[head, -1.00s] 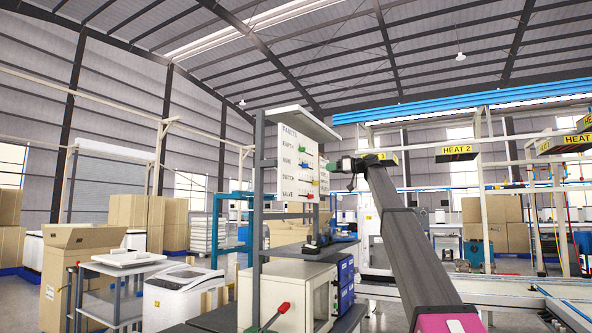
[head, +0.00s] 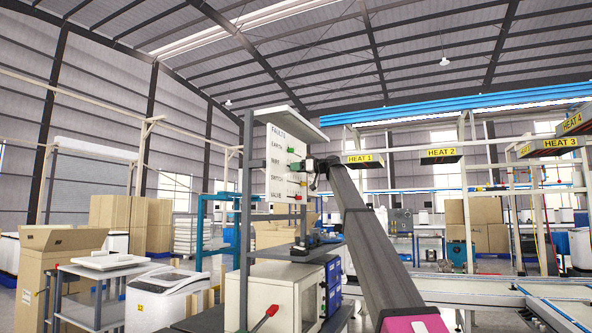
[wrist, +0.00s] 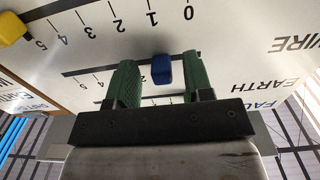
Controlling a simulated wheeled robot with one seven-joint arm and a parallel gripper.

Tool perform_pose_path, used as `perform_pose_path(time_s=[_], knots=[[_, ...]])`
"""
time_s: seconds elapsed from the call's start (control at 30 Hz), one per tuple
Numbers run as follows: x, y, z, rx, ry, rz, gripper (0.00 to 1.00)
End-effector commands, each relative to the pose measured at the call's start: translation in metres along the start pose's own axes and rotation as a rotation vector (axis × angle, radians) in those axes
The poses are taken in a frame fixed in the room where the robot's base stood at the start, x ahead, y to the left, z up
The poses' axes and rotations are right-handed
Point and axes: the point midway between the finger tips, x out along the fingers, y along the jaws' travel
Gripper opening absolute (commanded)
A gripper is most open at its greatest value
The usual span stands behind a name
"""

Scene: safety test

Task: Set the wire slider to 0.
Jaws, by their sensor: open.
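The upright white faults panel (head: 279,165) stands left of my arm in the head view, with rows labelled earth, wire, switch and valve. In the wrist view the panel shows upside down, with the wire label (wrist: 293,45) at right and a 0 to 5 scale. A blue slider knob (wrist: 161,71) sticks out by the wire row, apparently between the scale's ends; its exact mark is unclear. My gripper (wrist: 158,60) is open, its green fingers on either side of the blue knob. Contact cannot be told. My gripper (head: 311,166) is at the panel's face in the head view.
A yellow knob (wrist: 11,28) sits near the 5 end of another row. A green knob (head: 290,150) is on the panel's upper row. A grey shelf (head: 283,114) overhangs the panel. A white cabinet (head: 272,293) with a red handle stands below. Cardboard boxes (head: 50,262) are at left.

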Motion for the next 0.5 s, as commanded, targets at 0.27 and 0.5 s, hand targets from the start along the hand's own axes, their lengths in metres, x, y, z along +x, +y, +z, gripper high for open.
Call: perform_pose_path(time_s=[0.27, 0.5], knots=[[0.0082, -0.0005, 0.0, 0.0, 0.0, 0.0, 0.47], [0.0079, -0.0005, -0.0001, 0.0, 0.0, 0.0, 0.0]])
